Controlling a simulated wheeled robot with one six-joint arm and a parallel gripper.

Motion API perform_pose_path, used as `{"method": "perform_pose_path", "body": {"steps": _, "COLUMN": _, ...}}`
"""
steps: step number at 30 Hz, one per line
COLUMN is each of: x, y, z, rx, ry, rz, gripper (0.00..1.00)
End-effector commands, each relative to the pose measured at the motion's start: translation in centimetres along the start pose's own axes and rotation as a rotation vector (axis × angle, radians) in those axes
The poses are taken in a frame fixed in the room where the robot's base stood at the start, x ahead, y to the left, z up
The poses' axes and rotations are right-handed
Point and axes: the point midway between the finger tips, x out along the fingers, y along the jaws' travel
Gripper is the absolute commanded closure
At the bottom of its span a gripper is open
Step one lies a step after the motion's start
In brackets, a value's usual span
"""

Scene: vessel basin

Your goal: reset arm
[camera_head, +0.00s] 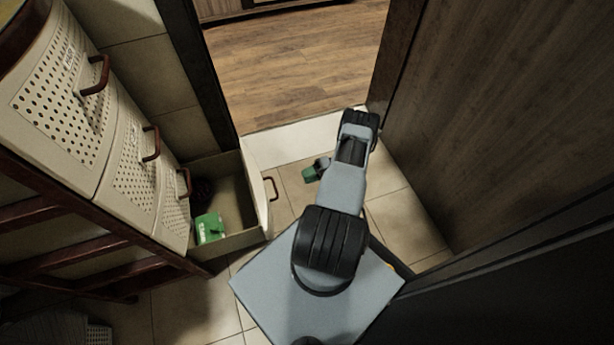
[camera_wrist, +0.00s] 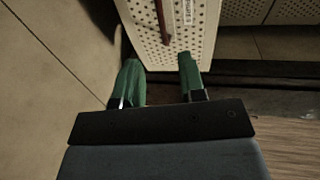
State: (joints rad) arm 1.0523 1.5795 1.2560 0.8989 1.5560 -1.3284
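My arm reaches out over the tiled floor in the head view, and my gripper (camera_head: 313,171) is partly hidden behind its own links, to the right of the open drawer. In the wrist view my gripper (camera_wrist: 158,78) shows two green fingers spread apart with nothing between them. Beyond the fingers stands a perforated cream drawer front (camera_wrist: 220,12) with a reddish-brown handle.
An open drawer (camera_head: 256,183) sticks out from the cream cabinet (camera_head: 118,165) on the left. A green box (camera_head: 209,228) and a dark item (camera_head: 202,191) lie in it. A doorway opens onto wood floor (camera_head: 295,65); a dark wooden panel (camera_head: 490,110) stands right.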

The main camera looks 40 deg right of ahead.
Motion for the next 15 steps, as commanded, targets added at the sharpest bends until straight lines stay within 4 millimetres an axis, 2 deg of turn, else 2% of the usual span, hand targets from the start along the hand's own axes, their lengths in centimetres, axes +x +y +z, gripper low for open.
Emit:
{"method": "perform_pose_path", "body": {"steps": 11, "x": 0.0, "y": -0.1, "z": 0.0, "rx": 0.0, "ry": -0.001, "rz": 0.001, "gripper": 0.63}}
{"method": "perform_pose_path", "body": {"steps": 14, "x": -0.1, "y": -1.4, "z": -0.4, "rx": 0.002, "ry": -0.018, "rz": 0.016, "gripper": 0.63}}
{"method": "perform_pose_path", "body": {"steps": 15, "x": -0.2, "y": -2.5, "z": -0.7, "rx": 0.004, "ry": -0.033, "rz": 0.03, "gripper": 0.63}}
